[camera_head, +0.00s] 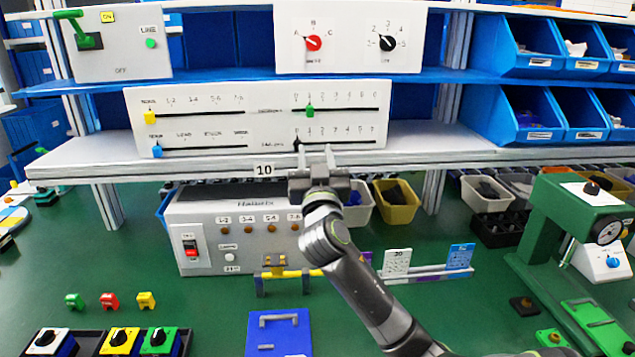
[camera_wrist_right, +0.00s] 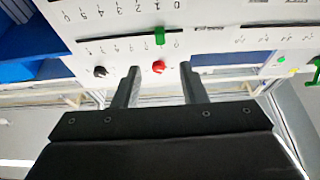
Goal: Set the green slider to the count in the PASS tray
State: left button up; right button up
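The green slider (camera_head: 310,110) sits on the upper right track of the white slider panel (camera_head: 257,118), near the 1 mark at the scale's left end. In the right wrist view the green slider (camera_wrist_right: 160,36) appears upside down, beyond and between my fingertips. My right gripper (camera_head: 319,160) is open and empty, in front of the shelf edge, below the slider and apart from it. Its fingers (camera_wrist_right: 160,80) stand spread in the wrist view. My left gripper is not in view. I cannot make out a tray marked PASS.
A yellow slider (camera_head: 150,117), a blue slider (camera_head: 157,151) and a black slider (camera_head: 297,145) share the panel. A panel with a red knob (camera_head: 313,43) and a black knob (camera_head: 387,43) stands above. Blue bins (camera_head: 533,118) stand right; the shelf between is clear.

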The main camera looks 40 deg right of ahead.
jog(key=b+v, duration=0.1)
jog(key=v, duration=0.4)
jog(key=shift+f, duration=0.1)
dwell(0.5)
